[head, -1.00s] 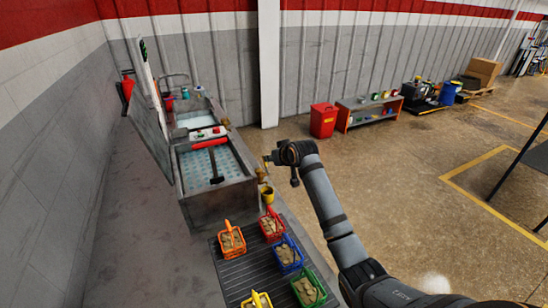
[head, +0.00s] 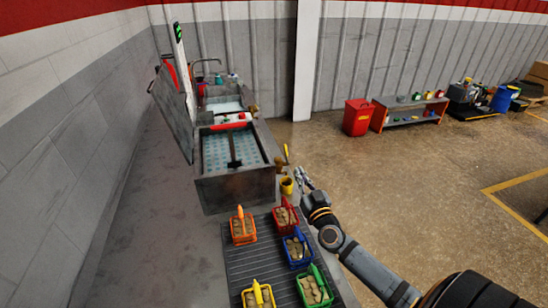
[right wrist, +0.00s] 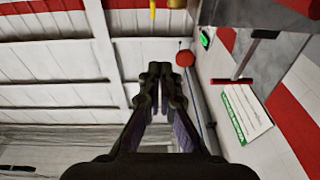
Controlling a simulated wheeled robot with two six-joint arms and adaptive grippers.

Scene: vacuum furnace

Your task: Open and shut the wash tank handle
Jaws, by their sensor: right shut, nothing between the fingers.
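The wash tank (head: 235,188) is a grey metal basin with light blue water, left of centre in the head view. Its grey lid (head: 172,115) stands tilted open on the left. A thin yellow handle (head: 286,153) stands roughly upright at the tank's right side, above a brass-coloured fitting (head: 280,165). My right gripper (head: 303,172) is shut and empty, just right of this handle and apart from it in the picture. In the right wrist view its fingers (right wrist: 160,80) point upward, and a yellow piece shows at the top edge. My left gripper is not in view.
Several coloured baskets with brownish pieces stand on a ribbed grey mat (head: 232,268) in front of the tank. A yellow cup (head: 286,187) is close to the gripper. A black T-shaped tool (head: 234,152) crosses the basin. The floor to the right is open.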

